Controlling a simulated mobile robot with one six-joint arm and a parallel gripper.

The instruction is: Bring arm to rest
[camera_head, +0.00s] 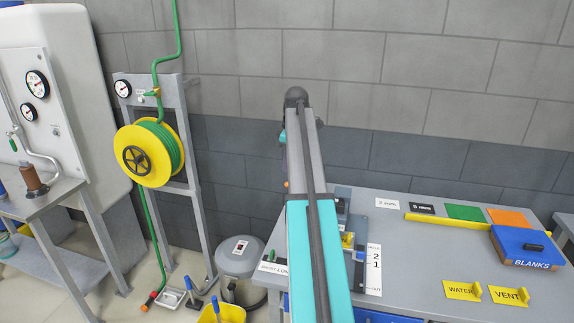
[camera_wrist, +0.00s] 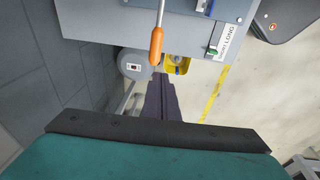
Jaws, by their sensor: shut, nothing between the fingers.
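My arm (camera_head: 312,240) reaches up and away through the middle of the head view, over the left part of the grey workbench. Its far end is a dark rounded joint in front of the block wall. My gripper is largely hidden behind the arm there. In the wrist view my gripper (camera_wrist: 158,80) shows as dark fingers close together, shut and empty. A metal rod with an orange handle (camera_wrist: 156,45) appears just beyond the fingertips; I cannot tell whether they touch.
The workbench (camera_head: 410,270) carries a blue BLANKS box (camera_head: 525,246), yellow WATER (camera_head: 462,290) and VENT (camera_head: 509,296) signs, and a yellow bar (camera_head: 447,220). A grey canister (camera_head: 240,262) and yellow bucket (camera_head: 222,313) stand left of it. A hose reel stand (camera_head: 150,153) stands further left.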

